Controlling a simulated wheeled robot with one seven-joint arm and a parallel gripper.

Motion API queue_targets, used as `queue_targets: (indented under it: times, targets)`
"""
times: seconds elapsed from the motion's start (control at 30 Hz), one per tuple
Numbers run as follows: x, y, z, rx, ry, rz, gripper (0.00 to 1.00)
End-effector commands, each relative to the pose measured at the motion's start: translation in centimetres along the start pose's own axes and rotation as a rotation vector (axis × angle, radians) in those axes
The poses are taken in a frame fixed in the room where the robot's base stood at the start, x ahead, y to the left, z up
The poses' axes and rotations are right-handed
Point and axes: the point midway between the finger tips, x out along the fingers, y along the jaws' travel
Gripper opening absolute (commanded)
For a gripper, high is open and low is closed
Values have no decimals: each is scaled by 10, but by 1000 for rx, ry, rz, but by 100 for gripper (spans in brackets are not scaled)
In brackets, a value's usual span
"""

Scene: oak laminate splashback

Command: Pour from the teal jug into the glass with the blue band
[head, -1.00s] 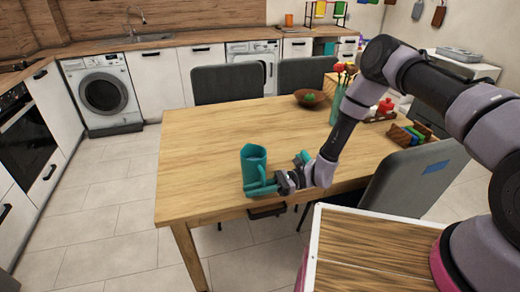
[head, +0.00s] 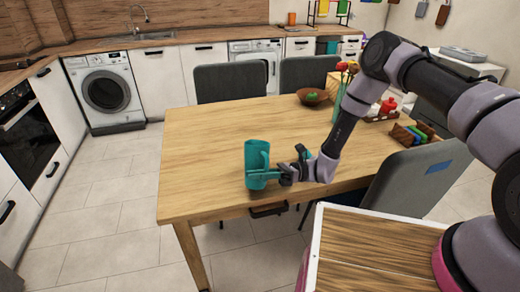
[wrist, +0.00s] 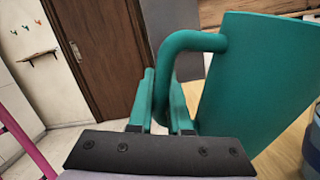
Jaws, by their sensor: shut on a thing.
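The teal jug (head: 252,156) is near the front edge of the wooden table, and looks about upright in the head view. My gripper (head: 282,170) is at its right side, with its teal fingers shut on the jug's handle. In the wrist view the jug (wrist: 262,75) fills the right side, and its handle comes down between the fingers (wrist: 163,105). I cannot tell whether the jug's base touches the table. I cannot make out the glass with the blue band in the head view.
The table (head: 205,150) is clear left of and behind the jug. A brown bowl (head: 312,97), a vase with flowers (head: 338,98) and a rack of colored items (head: 408,135) stand further right. A grey chair (head: 420,175) is at the front right.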

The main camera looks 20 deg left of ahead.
Motion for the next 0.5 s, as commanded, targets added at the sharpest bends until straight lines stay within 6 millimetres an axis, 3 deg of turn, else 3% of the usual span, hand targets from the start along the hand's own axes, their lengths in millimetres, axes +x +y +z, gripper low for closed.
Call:
queue_targets:
  times: [0.33,0.5]
  targets:
    - [-1,-3,35,154,-78,1,0]
    - [-1,-4,41,183,-92,3,0]
